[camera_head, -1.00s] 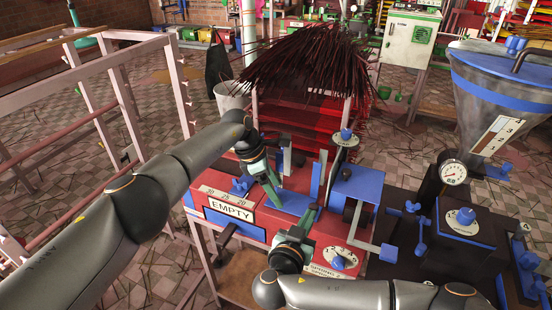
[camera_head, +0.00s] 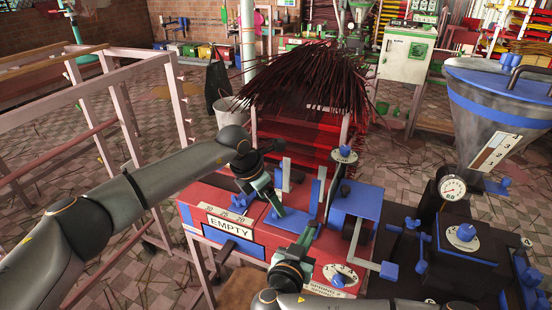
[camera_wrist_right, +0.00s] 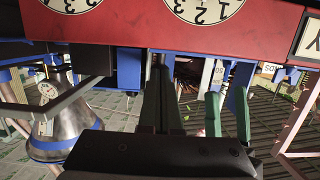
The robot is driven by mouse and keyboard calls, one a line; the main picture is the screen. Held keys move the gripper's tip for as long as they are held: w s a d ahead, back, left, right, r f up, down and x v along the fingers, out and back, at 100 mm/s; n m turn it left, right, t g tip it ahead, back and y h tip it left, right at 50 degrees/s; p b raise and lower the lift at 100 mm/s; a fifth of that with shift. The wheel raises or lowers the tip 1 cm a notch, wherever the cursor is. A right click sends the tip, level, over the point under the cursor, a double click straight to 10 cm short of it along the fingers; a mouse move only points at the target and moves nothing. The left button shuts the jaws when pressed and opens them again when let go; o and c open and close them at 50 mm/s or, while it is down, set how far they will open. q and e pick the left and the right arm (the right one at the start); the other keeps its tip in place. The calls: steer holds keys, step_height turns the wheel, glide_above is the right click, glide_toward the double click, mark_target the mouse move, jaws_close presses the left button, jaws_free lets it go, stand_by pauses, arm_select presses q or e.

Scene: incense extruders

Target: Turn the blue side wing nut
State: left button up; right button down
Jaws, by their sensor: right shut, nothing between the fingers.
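Blue wing nuts and knobs show on the machine in the head view. One blue wing nut (camera_head: 410,224) is on the dark block at the right; I cannot tell whether it is the side one. My right gripper (camera_head: 308,236) is shut and empty over the front of the red machine (camera_head: 190,193), by the blue plate. Its closed fingers also show in the right wrist view (camera_wrist_right: 160,95), under the red panel. My left gripper (camera_head: 272,203) is at the left part of the blue plate (camera_head: 290,220); its jaw gap is unclear. The left arm hides part of the machine's top.
A blue-rimmed hopper (camera_head: 497,110) and a gauge (camera_head: 452,188) stand at the right. A blue lever end (camera_head: 389,270) sticks out in front. A bundle of dark sticks (camera_head: 310,82) is behind, and a pink frame (camera_head: 95,150) is at the left.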

arm_select(q)
steer(key=v, duration=0.9)
steer(key=w+d+f+m+y, duration=0.1)
steer(key=m, duration=0.7)
steer(key=w+d+f+m+y, duration=0.1)
steer(key=d+m, duration=0.1)
steer(key=m, duration=0.6)
steer(key=w+d+f+m+y, duration=0.1)
steer(key=m+y, duration=0.1)
steer(key=m, duration=0.5)
steer(key=shift+w+d+m, duration=0.1)
steer(key=shift+d+m, duration=0.05)
steer(key=shift+m, duration=0.25)
step_height(320, 180, up, 6)
steer(key=p, duration=0.5)
steer(key=shift+r, duration=0.15)
